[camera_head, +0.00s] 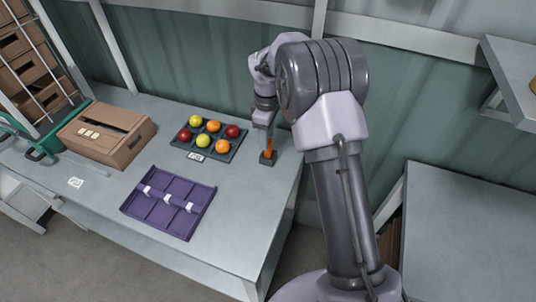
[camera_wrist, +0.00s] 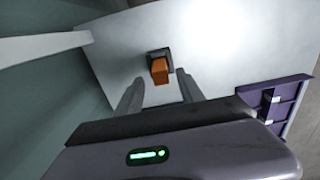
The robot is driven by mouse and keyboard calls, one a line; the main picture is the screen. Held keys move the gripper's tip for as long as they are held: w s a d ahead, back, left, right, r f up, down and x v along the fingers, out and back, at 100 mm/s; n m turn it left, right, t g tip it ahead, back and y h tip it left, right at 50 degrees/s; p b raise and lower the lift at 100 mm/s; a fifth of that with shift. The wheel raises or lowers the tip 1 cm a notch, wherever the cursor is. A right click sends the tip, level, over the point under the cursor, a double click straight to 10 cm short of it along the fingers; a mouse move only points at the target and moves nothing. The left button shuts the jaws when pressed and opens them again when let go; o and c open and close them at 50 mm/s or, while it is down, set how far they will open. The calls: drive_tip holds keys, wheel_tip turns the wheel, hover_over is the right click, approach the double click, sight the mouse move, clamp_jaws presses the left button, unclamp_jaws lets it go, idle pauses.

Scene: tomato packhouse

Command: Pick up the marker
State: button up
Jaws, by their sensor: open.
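The marker (camera_head: 269,146) is orange and stands upright in a small dark holder (camera_head: 267,160) near the right end of the grey table. In the wrist view the marker (camera_wrist: 160,70) shows as an orange block seen from above, with the dark holder (camera_wrist: 158,54) behind it. My gripper (camera_head: 264,124) is above the marker, pointing down. In the wrist view my gripper (camera_wrist: 157,85) has its two fingers apart, one on each side of the marker, with visible gaps. The fingertips' exact height against the marker is hard to tell.
A dark tray (camera_head: 190,151) of red, yellow and orange tomatoes lies left of the holder. A purple divided tray (camera_head: 180,182) lies nearer the front edge. A cardboard box (camera_head: 125,150) stands at the left. The green wall is close behind the table.

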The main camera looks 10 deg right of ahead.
drive_tip(key=f+b, duration=0.1)
drive_tip(key=f, duration=0.1)
drive_tip(key=f+b, duration=0.2)
drive_tip(key=f, duration=0.1)
drive_tip(key=shift+s+d+f, duration=0.15)
drive_tip(key=shift+s+f, duration=0.1)
drive_tip(key=shift+f, duration=0.05)
drive_tip(key=shift+r, duration=0.1)
clamp_jaws()
drive_tip(key=shift+r, duration=0.1)
drive_tip(key=r+p, duration=0.2)
drive_tip(key=r, duration=0.2)
drive_tip(key=shift+a+p, duration=0.35)
drive_tip(key=shift+p, duration=0.05)
drive_tip(key=s+a+r+p, duration=0.1)
drive_tip(key=s+a+p, duration=0.25)
drive_tip(key=a, duration=1.15)
wheel_tip(320, 180, up, 5)
drive_tip(key=p, duration=0.4)
